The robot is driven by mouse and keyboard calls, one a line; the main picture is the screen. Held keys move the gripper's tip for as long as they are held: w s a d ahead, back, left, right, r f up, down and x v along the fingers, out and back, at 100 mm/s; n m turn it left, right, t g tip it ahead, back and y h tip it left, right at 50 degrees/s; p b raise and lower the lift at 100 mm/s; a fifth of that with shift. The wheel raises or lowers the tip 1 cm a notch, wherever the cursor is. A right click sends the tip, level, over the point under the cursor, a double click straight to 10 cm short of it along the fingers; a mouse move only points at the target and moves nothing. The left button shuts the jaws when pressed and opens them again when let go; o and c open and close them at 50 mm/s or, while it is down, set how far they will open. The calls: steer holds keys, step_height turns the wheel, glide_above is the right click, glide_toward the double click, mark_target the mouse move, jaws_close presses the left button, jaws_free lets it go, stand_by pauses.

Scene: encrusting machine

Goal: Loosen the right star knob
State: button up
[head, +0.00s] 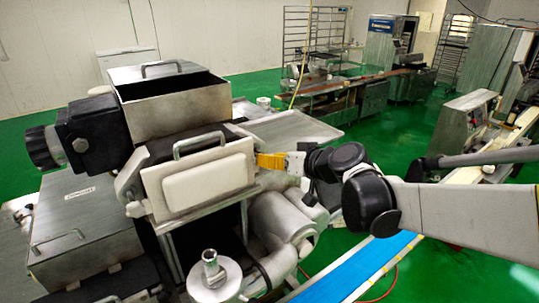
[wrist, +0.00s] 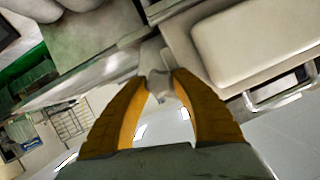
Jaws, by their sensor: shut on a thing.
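The right star knob (wrist: 161,86) is a small grey piece between my fingertips in the wrist view. My gripper (wrist: 158,84) has yellow fingers, one on each side of the knob, and is shut on it. In the head view my gripper (head: 262,160) reaches in from the right to the right edge of the machine's white front cover (head: 209,181). The knob itself is hidden there by the fingers. The cover also shows in the wrist view (wrist: 262,38), close beside the knob.
A metal handle (head: 199,143) sits above the cover, and an open steel hopper (head: 172,103) stands behind it. Rounded metal housings (head: 287,222) lie below my gripper. A blue conveyor belt (head: 352,275) runs at the lower right.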

steer(key=m+y+b, duration=0.1)
steer(key=m+b, duration=0.1)
steer(key=shift+w+f+m+g+y, duration=0.1)
steer(key=shift+f+m+g+y, duration=0.1)
steer(key=shift+m+g+y, duration=0.15)
steer(key=m+y+b, duration=0.1)
steer(key=m+b, duration=0.1)
steer(key=b, duration=0.1)
steer(key=shift+d+m+y, duration=0.1)
steer(key=shift+m+y, duration=0.15)
steer(key=m+y+b, duration=0.1)
steer(key=m+b, duration=0.1)
steer(key=shift+f+m+b, duration=0.1)
steer(key=shift+m+b, duration=0.25)
steer(key=shift+m, duration=0.05)
steer(key=shift+m+y+b, duration=0.8)
steer(key=shift+m+b, duration=0.2)
steer(key=shift+m, duration=0.2)
steer(key=o, duration=1.2)
